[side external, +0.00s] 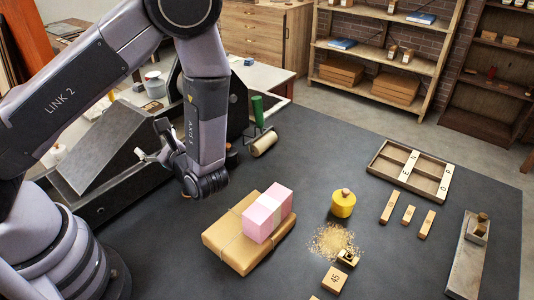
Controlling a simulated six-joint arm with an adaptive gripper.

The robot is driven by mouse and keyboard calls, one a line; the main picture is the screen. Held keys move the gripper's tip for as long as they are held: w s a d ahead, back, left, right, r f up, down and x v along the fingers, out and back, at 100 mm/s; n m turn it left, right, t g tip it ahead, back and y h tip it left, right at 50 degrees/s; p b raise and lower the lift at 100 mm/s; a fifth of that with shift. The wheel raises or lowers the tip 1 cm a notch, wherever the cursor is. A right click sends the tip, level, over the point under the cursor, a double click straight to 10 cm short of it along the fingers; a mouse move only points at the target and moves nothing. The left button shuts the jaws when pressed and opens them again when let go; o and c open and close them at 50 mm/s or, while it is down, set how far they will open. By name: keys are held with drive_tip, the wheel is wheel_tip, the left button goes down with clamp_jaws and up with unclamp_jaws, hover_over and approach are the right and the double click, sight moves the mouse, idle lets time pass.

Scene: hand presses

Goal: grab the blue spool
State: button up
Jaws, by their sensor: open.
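I see no clear blue spool in the side external view. A small blue object (248,61) sits on the white table at the back, too small to identify. My gripper (147,156) is at the left of the wrist, beside the dark sloped press. It is open, and I see nothing held between its fingers. My arm hides part of the press and the area behind it.
On the dark tabletop (300,155) lie a brown parcel (222,246) with a pink bundle (257,222), a yellow pot (343,204), wooden stamps (389,207) and a sectioned tray (374,169). A green cylinder (258,111) and a tan roll (263,144) are near the back edge.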

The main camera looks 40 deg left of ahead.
drive_tip(key=d+f+m+t+h, duration=0.1)
drive_tip(key=f+m+t+h, duration=0.1)
drive_tip(key=f+m+t, duration=0.2)
drive_tip(key=d+f+m+t+h, duration=0.1)
drive_tip(key=f+m+t, duration=0.3)
drive_tip(key=f, duration=0.4)
drive_tip(key=d+f+m+t+h, duration=0.1)
drive_tip(key=f+m+t+h, duration=0.2)
drive_tip(key=f+m, duration=0.3)
drive_tip(key=shift+s+d+f+m+t+h, duration=0.1)
drive_tip(key=shift+s+d+m+t+h, duration=0.25)
drive_tip(key=shift+t, duration=0.55)
drive_tip(key=shift+w+a+f, duration=0.15)
drive_tip(key=shift+w, duration=0.05)
drive_tip(key=shift+x, duration=3.45)
